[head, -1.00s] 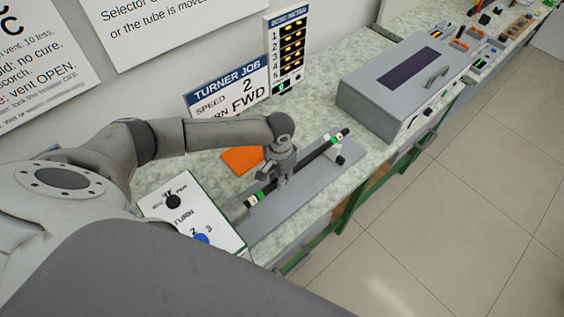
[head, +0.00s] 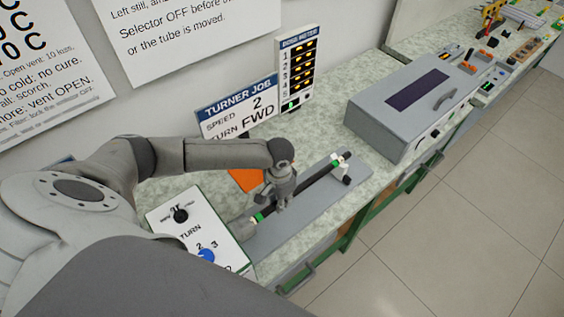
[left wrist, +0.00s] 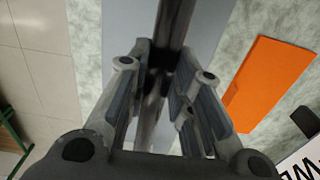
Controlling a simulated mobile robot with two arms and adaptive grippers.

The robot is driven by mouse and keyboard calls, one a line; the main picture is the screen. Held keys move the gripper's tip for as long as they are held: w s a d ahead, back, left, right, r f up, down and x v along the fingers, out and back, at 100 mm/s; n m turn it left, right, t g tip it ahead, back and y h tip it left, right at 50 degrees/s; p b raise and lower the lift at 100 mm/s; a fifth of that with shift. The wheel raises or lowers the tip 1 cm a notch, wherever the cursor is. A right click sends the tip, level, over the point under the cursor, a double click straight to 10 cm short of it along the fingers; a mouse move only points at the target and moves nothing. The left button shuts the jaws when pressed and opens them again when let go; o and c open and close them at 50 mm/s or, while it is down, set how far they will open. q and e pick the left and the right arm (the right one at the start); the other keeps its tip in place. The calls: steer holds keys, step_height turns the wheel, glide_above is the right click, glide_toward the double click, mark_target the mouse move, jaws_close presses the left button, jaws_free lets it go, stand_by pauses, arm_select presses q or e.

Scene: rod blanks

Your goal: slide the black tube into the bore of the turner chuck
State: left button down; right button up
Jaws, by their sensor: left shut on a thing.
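The black tube (head: 314,182) lies along the long grey bed of the turner (head: 305,208), slanting from lower left to upper right in the head view. It has a green band near its lower left end and a pale band at its far end. My left gripper (head: 279,204) is shut on the tube near its lower left end; the dark tube (left wrist: 175,24) also runs between the fingers (left wrist: 160,68) in the left wrist view. The grey chuck (head: 238,227) is at the lower left end of the bed, partly hidden. I cannot tell whether the tube's end is in its bore. My right gripper is not in view.
A small white rest (head: 344,168) stands near the bed's far end. A control panel (head: 190,222) with knobs is at the near left. An orange sheet (head: 245,180) lies behind the bed. A grey box (head: 405,112) stands farther right; bench top between is clear.

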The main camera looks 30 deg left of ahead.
arm_select(q)
steer(key=c, duration=1.2)
jaws_free()
step_height(320, 180, up, 12)
